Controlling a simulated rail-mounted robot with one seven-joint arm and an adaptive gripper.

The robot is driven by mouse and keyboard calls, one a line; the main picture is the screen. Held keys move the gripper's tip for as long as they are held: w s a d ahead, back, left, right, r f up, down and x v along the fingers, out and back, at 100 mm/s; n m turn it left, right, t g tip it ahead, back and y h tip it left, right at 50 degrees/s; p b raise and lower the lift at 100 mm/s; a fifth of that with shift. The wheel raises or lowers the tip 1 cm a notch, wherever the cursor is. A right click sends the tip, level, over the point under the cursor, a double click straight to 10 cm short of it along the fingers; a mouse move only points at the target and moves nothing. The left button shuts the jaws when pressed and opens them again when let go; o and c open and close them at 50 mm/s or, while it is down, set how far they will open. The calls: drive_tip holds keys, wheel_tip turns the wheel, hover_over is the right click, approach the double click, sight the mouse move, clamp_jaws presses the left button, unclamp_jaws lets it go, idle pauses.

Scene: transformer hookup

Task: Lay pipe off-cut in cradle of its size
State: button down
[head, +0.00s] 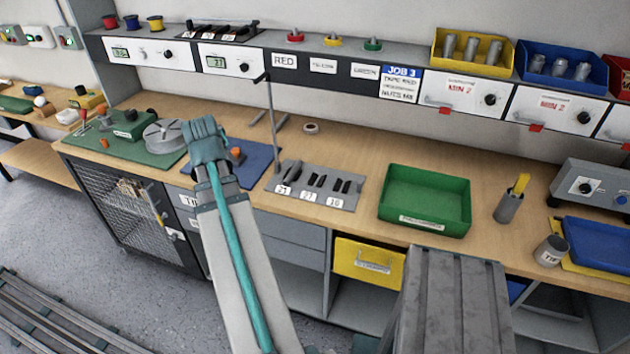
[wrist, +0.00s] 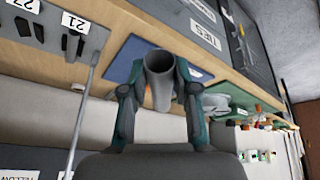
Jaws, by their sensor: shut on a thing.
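My gripper (head: 204,135) is over the bench above the left edge of the blue mat. In the wrist view its two fingers (wrist: 159,88) are shut on a grey pipe off-cut (wrist: 159,92), whose round open end shows between them. In the head view I cannot make out the off-cut apart from the gripper. The grey cradle board (head: 310,198) lies on the bench to the right of my gripper, apart from it. It has dark cradles in a row, with number labels in front. The labels 21 and 27 can be read in the wrist view (wrist: 92,45).
A thin upright metal stand (head: 272,125) rises between my gripper and the cradle board. A green tray (head: 425,198) is right of the board. The blue mat (head: 262,160) lies left of it, and a green mat (head: 120,142) with a round grey part is farther left.

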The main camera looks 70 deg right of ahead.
drive_tip(key=s+d+r+m+g, duration=0.1)
drive_tip(key=s+d+m+g, duration=0.2)
drive_tip(key=s, duration=0.9)
drive_tip(key=s+d+m, duration=0.2)
drive_tip(key=s+m, duration=0.2)
drive_tip(key=s, duration=0.9)
drive_tip(key=w+d+f+p, duration=0.1)
drive_tip(key=d+f, duration=0.2)
drive_tip(key=d, duration=0.1)
drive_tip(key=w+d+f+p, duration=0.2)
drive_tip(key=d, duration=0.2)
drive_tip(key=w+d+f+p, duration=0.1)
drive_tip(key=d+f, duration=0.2)
drive_tip(key=d, duration=0.1)
drive_tip(key=shift+w+d+f+p, duration=0.3)
drive_tip(key=shift+d+f+p, duration=0.05)
drive_tip(key=shift+d, duration=0.05)
drive_tip(key=shift+w+d+f, duration=0.1)
drive_tip(key=shift+d+f, duration=0.25)
drive_tip(key=shift+f, duration=0.1)
drive_tip(key=shift+f+p, duration=0.95)
drive_tip(key=shift+f, duration=0.65)
drive_tip(key=shift+f+b, duration=0.4)
